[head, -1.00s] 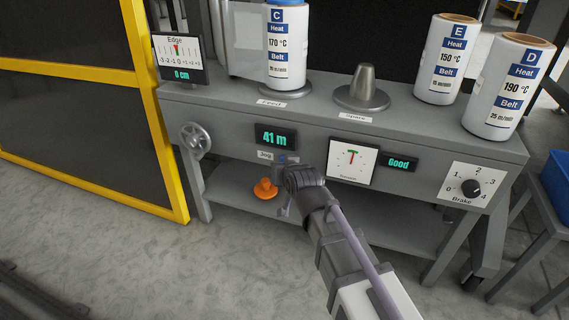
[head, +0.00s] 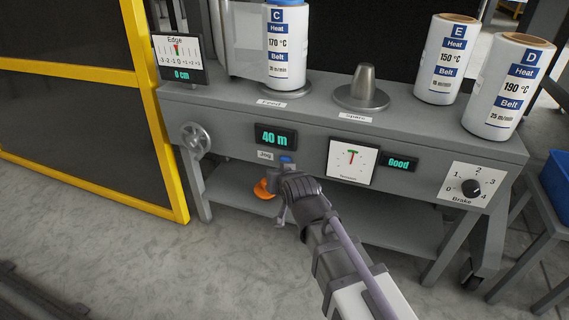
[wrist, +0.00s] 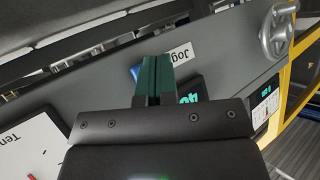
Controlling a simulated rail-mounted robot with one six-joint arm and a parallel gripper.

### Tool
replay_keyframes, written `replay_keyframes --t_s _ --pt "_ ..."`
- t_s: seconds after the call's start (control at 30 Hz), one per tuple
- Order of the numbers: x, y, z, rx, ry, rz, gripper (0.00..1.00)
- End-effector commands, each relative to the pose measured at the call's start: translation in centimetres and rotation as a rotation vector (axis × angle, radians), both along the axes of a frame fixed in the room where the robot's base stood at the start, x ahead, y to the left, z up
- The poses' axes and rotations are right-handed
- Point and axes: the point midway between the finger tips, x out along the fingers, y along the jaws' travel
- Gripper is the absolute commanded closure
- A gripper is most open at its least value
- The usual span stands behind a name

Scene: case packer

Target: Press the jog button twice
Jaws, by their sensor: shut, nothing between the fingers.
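The blue jog button (head: 286,159) is on the grey machine front, just right of the "Jog" label (head: 265,155) and below the counter display (head: 275,137), which reads 40 m. In the wrist view, my gripper (wrist: 157,60) has its dark green fingers together and empty. They point at the panel and partly cover the blue button (wrist: 136,73), whose left part shows beside them. In the head view my wrist is below the button, which is uncovered there; the fingertips are hard to make out. The button and gripper look apart.
An orange knob-like thing (head: 263,189) shows below the panel, partly behind my wrist. The tension gauge (head: 352,160), "Good" display (head: 399,163) and brake dial (head: 471,188) are to the right. A handwheel (head: 195,138) is at the left. Labelled rolls stand on top.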

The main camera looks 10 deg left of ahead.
Motion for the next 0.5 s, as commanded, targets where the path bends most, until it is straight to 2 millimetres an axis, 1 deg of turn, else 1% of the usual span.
replay_keyframes --t_s 0.03,0.3,0.4,0.5 --pt "-0.7 0.0 0.0 0.001 0.000 0.002 1.00" --pt "-3.3 0.2 0.0 0.000 0.001 0.001 1.00" --pt "-3.8 0.3 0.0 0.000 0.000 0.000 1.00" --pt "-3.9 0.3 0.0 0.001 0.000 0.000 1.00"
